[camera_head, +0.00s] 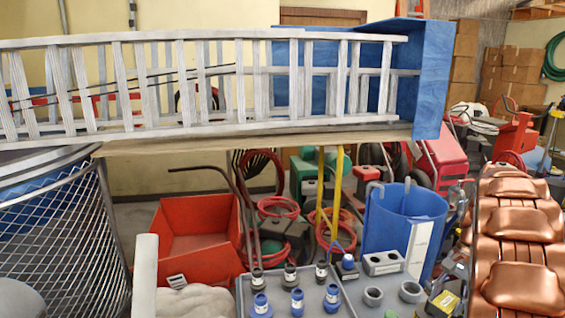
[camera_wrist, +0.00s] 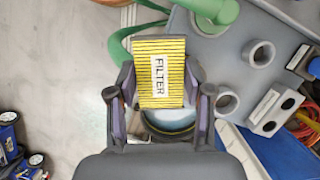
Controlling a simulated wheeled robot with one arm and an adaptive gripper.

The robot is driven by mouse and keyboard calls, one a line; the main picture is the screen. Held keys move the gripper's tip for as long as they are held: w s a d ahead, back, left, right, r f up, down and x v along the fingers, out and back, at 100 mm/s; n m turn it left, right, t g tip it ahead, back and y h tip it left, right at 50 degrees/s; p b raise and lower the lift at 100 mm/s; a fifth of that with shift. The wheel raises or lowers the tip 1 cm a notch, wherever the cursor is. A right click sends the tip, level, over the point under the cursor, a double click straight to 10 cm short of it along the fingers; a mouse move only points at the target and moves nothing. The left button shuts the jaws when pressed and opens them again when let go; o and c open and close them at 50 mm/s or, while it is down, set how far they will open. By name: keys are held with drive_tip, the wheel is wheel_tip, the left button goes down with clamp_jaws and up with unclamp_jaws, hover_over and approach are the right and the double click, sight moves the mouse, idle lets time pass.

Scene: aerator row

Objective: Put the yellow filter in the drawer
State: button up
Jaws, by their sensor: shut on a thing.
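The yellow filter (camera_wrist: 160,75) is a ribbed yellow block with a white label reading FILTER. In the wrist view my gripper (camera_wrist: 160,90) is shut on it, one dark finger at each side. The filter also shows at the bottom right of the head view (camera_head: 446,300), partly hidden by dark parts around it. It is held over or just beside the grey worktop; its height is hard to tell. I cannot make out a drawer in either view.
The grey worktop (camera_wrist: 198,50) carries grey rings (camera_wrist: 260,53), a two-holed grey block (camera_wrist: 275,108) and a green part (camera_wrist: 215,10). Several bottles (camera_head: 297,300) stand at its left. A blue bin (camera_head: 390,215) is behind.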

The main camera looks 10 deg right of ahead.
drive_tip(key=w+a+f+n+h, duration=0.1)
drive_tip(key=w+a+n, duration=0.3)
drive_tip(key=a, duration=0.7)
drive_tip(key=w+a+f+n+g+h, duration=0.1)
drive_tip(key=w+a+f+n, duration=0.2)
drive_tip(key=a, duration=0.8)
drive_tip(key=w+a+f+n+g+h+p, duration=0.1)
drive_tip(key=w+a+f+n, duration=0.1)
drive_tip(key=w+a+n, duration=0.4)
drive_tip(key=w+a, duration=0.1)
drive_tip(key=a, duration=0.3)
drive_tip(key=shift+a+n, duration=0.3)
drive_tip(key=shift+a, duration=0.1)
drive_tip(key=shift+r, duration=0.1)
drive_tip(key=shift+s+d, duration=0.1)
drive_tip(key=shift+s, duration=0.05)
